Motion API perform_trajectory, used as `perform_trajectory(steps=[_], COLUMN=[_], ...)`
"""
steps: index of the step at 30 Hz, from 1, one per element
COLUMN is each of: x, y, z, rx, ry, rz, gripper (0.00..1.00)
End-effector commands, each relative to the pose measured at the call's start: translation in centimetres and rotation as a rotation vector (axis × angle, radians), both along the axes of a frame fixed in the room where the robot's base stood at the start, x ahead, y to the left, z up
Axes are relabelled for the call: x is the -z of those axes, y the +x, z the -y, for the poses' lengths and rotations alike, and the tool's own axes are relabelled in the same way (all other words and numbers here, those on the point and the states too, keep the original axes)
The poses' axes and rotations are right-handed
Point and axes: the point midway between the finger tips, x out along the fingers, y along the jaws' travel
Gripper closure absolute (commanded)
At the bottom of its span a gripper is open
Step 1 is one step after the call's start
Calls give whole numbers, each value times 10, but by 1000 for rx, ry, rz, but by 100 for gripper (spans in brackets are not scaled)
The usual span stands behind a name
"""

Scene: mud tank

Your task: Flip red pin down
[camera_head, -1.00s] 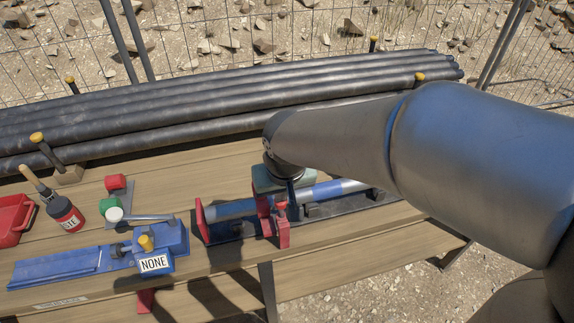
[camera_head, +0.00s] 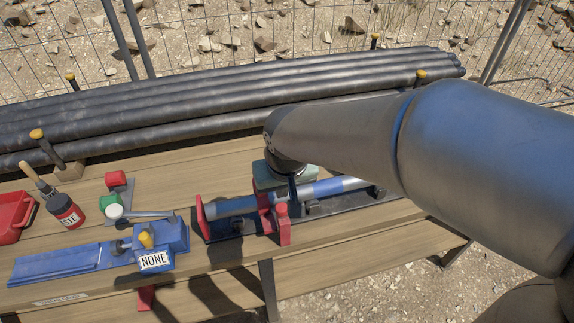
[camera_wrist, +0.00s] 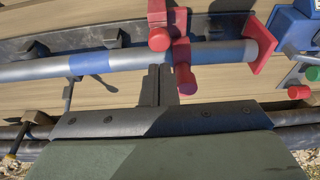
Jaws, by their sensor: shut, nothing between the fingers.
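A red clamp (camera_head: 284,229) stands across a grey pipe with a blue band (camera_head: 325,190). The red pin (camera_head: 281,209) shows at the clamp's top, partly close to my gripper. In the wrist view a round red knob (camera_wrist: 159,39) is on the clamp near the pipe, and a rounded red end (camera_wrist: 185,80) sticks out past the pipe; I cannot tell which belongs to the pin. My gripper (camera_wrist: 160,72) is shut and empty, its tips at the pipe's edge just beside that rounded end. Whether they touch is unclear. In the head view my gripper (camera_head: 294,189) is mostly hidden.
A red end plate (camera_head: 201,215) stands at the pipe's left end. A blue box marked NONE (camera_head: 155,260), a dark bottle (camera_head: 66,210) and a red tray (camera_head: 14,218) lie to the left. Black pipes (camera_head: 200,110) line the back of the bench.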

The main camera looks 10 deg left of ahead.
Motion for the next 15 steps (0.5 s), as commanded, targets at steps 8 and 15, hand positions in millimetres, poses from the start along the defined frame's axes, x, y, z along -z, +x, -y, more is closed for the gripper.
perform_trajectory(steps=[8,15], x=[-64,-91], y=[-16,-24], z=[6,10], rx=[-1,0], ry=[6,4], rz=[8,6], gripper=[100,100])
